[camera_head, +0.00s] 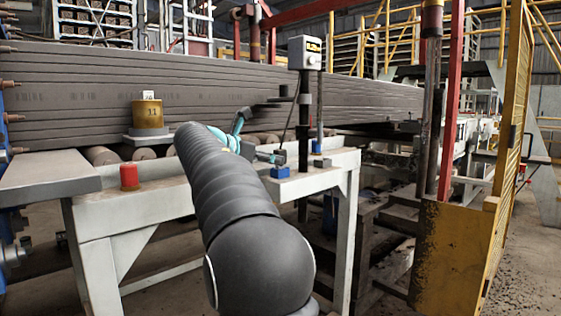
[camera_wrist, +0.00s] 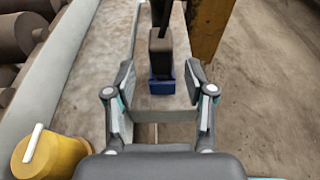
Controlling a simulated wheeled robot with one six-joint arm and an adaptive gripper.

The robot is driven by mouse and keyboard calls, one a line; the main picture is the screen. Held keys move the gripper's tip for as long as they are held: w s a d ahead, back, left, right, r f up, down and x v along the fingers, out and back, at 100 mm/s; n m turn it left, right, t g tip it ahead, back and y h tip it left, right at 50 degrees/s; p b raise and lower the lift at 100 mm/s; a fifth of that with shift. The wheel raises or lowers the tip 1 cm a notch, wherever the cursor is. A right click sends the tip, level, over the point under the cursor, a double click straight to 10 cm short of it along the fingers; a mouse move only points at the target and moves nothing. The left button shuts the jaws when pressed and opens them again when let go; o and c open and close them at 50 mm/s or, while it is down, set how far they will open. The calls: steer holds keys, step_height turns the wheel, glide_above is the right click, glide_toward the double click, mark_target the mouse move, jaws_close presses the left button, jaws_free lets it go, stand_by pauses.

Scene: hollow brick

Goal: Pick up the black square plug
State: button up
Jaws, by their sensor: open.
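A small black square plug (camera_head: 281,159) stands upright with a blue block (camera_head: 280,172) at its foot, near the right end of the white table (camera_head: 150,202). In the wrist view the black plug (camera_wrist: 161,46) and the blue block (camera_wrist: 162,84) lie ahead of my gripper, near the middle. My gripper (camera_wrist: 160,72) is open, one finger on each side of the line to the plug, with nothing held. In the head view my gripper (camera_head: 268,156) is beside the plug, partly hidden by my arm. I cannot tell the exact gap.
A yellow cylinder (camera_head: 148,116) and a red cylinder (camera_head: 129,177) stand to the left. A dark post with a white box (camera_head: 305,53) rises beside the plug, near a second blue block (camera_head: 322,162). Stacked grey slabs (camera_head: 120,80) fill the back.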

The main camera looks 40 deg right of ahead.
steer(key=x, duration=0.4)
steer(key=shift+d+r, duration=0.1)
steer(key=shift+d, duration=0.05)
jaws_close()
steer(key=shift+r, duration=0.1)
